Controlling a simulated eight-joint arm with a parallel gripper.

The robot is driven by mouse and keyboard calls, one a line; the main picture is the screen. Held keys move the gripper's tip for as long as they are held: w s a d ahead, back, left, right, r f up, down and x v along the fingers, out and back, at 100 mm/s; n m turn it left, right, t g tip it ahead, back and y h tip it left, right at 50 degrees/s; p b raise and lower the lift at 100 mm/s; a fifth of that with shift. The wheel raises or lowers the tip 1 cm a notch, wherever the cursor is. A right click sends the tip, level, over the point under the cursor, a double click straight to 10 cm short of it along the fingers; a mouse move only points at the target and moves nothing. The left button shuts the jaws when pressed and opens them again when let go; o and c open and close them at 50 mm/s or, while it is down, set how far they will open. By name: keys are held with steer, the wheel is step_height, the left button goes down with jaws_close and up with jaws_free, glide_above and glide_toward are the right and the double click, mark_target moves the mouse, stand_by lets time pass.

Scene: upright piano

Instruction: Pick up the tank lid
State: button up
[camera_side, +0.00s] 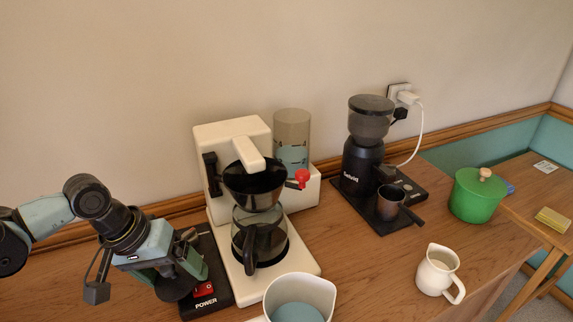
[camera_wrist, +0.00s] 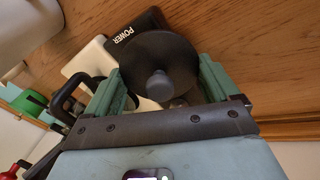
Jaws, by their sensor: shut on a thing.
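The tank lid (camera_wrist: 152,52) is a dark round disc with a grey knob at its middle. In the wrist view it sits between the two green fingers of my gripper (camera_wrist: 160,82), which is shut on it. In the side view my gripper (camera_side: 190,262) is at the lower left, with the dark lid (camera_side: 174,288) beneath it, partly hidden by the fingers. The lid is beside the black power base; I cannot tell whether it touches anything below. The clear tank (camera_side: 292,130) on the coffee maker is open at the top and holds bluish water.
The white coffee maker (camera_side: 232,134) with its glass carafe (camera_side: 262,238) stands right of my gripper. A power base (camera_side: 206,292) with a red switch is close by. A white jug (camera_side: 299,292), black grinder (camera_side: 362,160), cream pitcher (camera_side: 436,272) and green pot (camera_side: 474,198) stand further right.

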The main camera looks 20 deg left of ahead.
step_height(320, 180, up, 2)
steer(key=shift+r, duration=0.25)
steer(key=shift+s+d+r+g+y, duration=1.2)
steer(key=shift+s+d+r, duration=2.35)
steer(key=shift+s+r, duration=0.9)
steer(key=w+a+f, duration=0.2)
steer(key=w, duration=0.1)
steer(key=w+a+f, duration=0.2)
steer(key=w, duration=0.1)
steer(key=w+a+f, duration=0.2)
steer(key=w+f, duration=0.1)
steer(key=shift+w+a, duration=0.1)
steer(key=shift+a, duration=0.15)
steer(key=shift+f, duration=2.1)
steer(key=shift+w+f, duration=0.1)
steer(key=shift+f, duration=0.5)
steer(key=o, duration=0.8)
